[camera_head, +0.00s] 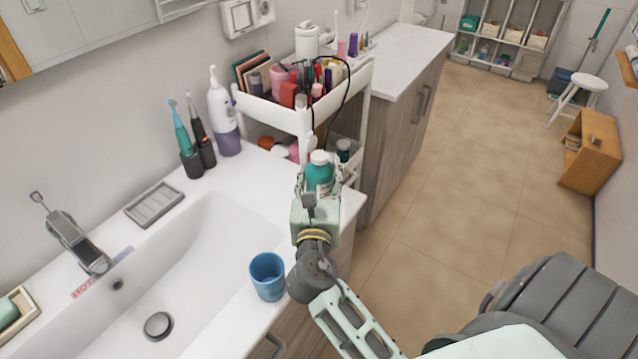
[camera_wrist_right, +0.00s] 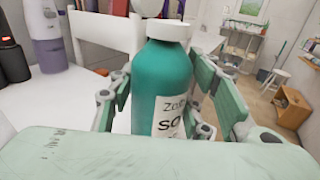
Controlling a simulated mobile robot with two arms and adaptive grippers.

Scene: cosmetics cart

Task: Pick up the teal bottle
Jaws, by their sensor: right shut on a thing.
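The teal bottle (camera_head: 319,177) has a white cap and stands upright between the fingers of my right gripper (camera_head: 319,188) in the head view. In the right wrist view the teal bottle (camera_wrist_right: 161,80) fills the middle, with a white label on its lower right side. The green finger pads of my right gripper (camera_wrist_right: 165,95) close on it from both sides. The bottle's base is hidden, so I cannot tell whether it touches a surface. My left gripper is not in view.
The white cosmetics cart (camera_head: 302,118) stands just behind the bottle. A blue cup (camera_head: 267,276) sits on the sink counter's edge left of my right arm. A purple-white bottle (camera_head: 223,112) and electric toothbrushes (camera_head: 182,137) stand by the wall. Open floor (camera_head: 450,200) lies to the right.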

